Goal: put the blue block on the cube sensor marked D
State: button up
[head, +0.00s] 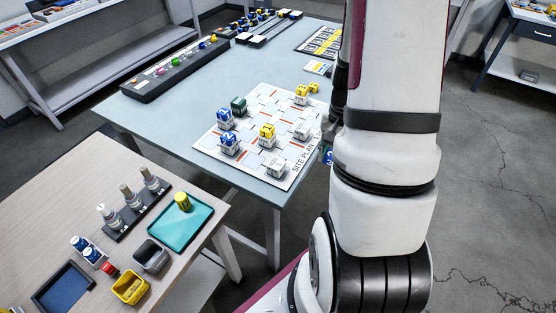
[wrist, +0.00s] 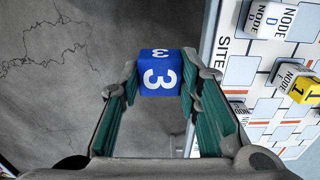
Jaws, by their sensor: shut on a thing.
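A blue block (wrist: 159,74) with a white 3 is held between the green-padded fingers of my gripper (wrist: 160,92) in the wrist view. A grey floor lies behind it, beyond the board's edge. A little of the blue block also shows beside my arm in the head view (head: 328,157). The white cube sensor marked D (wrist: 267,19) stands on the site plan board at the upper right of the wrist view, apart from my gripper, and no block shows on it. In the head view, a bare white cube (head: 277,167) near the board's front corner appears to be it.
The site plan board (head: 213,147) also carries blue, green and yellow blocks on white cubes, and another bare white cube (head: 302,132). A wooden side table (head: 62,205) with a teal tray (head: 190,229) and bins stands at left. My arm hides part of the board's right side.

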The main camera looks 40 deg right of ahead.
jog(key=p, duration=0.1)
send_over(277, 162)
jog(key=shift+s+d+f, duration=0.2)
jog(key=shift+s+f, duration=0.2)
jog(key=shift+f, duration=0.3)
jog(key=shift+w+a+f+p, duration=0.15)
jog(key=shift+w+f+p, duration=0.05)
jog(key=shift+f, duration=0.7)
jog(key=shift+w+a+f+p, duration=0.15)
jog(key=shift+w+f+p, duration=0.05)
jog(key=shift+f, duration=0.7)
jog(key=shift+f, duration=0.15)
jog(key=o, duration=1)
